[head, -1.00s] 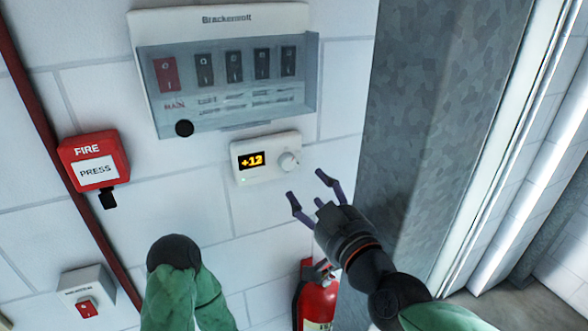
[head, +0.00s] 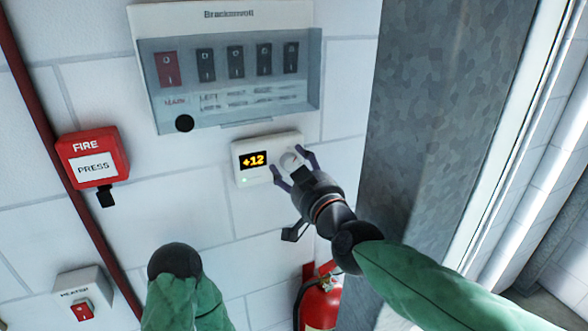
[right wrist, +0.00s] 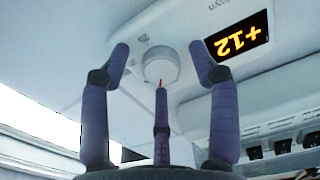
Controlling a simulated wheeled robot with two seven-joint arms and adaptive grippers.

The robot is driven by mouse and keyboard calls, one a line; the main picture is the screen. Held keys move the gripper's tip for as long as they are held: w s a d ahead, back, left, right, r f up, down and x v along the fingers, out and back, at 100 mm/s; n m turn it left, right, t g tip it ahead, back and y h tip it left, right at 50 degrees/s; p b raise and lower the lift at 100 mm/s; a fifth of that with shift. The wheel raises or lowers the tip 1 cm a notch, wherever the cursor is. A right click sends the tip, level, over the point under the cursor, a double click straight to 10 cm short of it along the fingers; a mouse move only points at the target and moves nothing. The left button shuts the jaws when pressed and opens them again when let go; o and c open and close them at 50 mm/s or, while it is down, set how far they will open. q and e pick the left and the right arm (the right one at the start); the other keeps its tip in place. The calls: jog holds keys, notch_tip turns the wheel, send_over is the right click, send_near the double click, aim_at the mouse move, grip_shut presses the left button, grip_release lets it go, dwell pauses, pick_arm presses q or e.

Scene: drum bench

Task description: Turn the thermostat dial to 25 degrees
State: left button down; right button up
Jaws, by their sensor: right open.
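The white thermostat (head: 251,173) is on the wall in the head view, and its orange display reads +12 (head: 253,160). Its round white dial (head: 291,161) is at its right side. My right gripper (head: 293,159) is open, with a finger on either side of the dial. In the right wrist view the dial (right wrist: 161,64) lies between and beyond the open fingertips (right wrist: 158,46); I cannot tell whether they touch it. The display also shows there, upside down (right wrist: 238,39). Of my left arm, only a green sleeve and dark rounded end show in the head view; no left fingers are visible.
A breaker panel with a clear cover (head: 230,95) is above the thermostat. A red fire call box (head: 92,150) is at the left, a small switch box (head: 84,290) below it. A fire extinguisher (head: 320,303) is below. A grey metal column (head: 430,110) stands at the right.

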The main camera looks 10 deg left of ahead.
jog(key=c, duration=1.1)
jog(key=shift+c, duration=0.2)
jog(key=shift+f, duration=0.1)
